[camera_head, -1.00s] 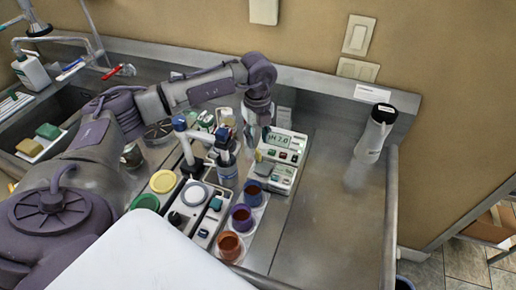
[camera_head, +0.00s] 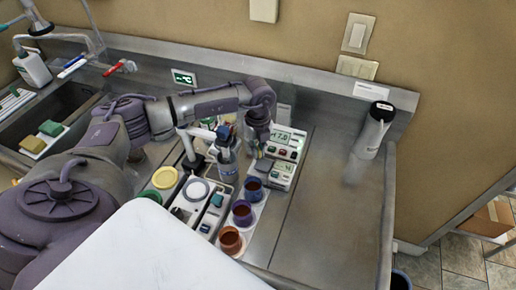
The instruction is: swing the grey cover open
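A white meter (camera_head: 284,147) with a lit display stands on the steel counter, right of the middle. A small dark grey flap-like piece (camera_head: 263,165) lies on its near left part; it may be the grey cover, and it looks down flat. My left gripper (camera_head: 259,151) points down just above and beside this piece, at the meter's left edge. Its fingers are small and partly hidden, so I cannot tell whether they are open or touching the piece. My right gripper is not in view.
A blue-capped bottle (camera_head: 227,158) stands just left of my gripper. Several coloured cups, including a purple one (camera_head: 242,213), stand in front. A white bottle with a black cap (camera_head: 373,131) stands at the right. The counter (camera_head: 325,215) between is clear.

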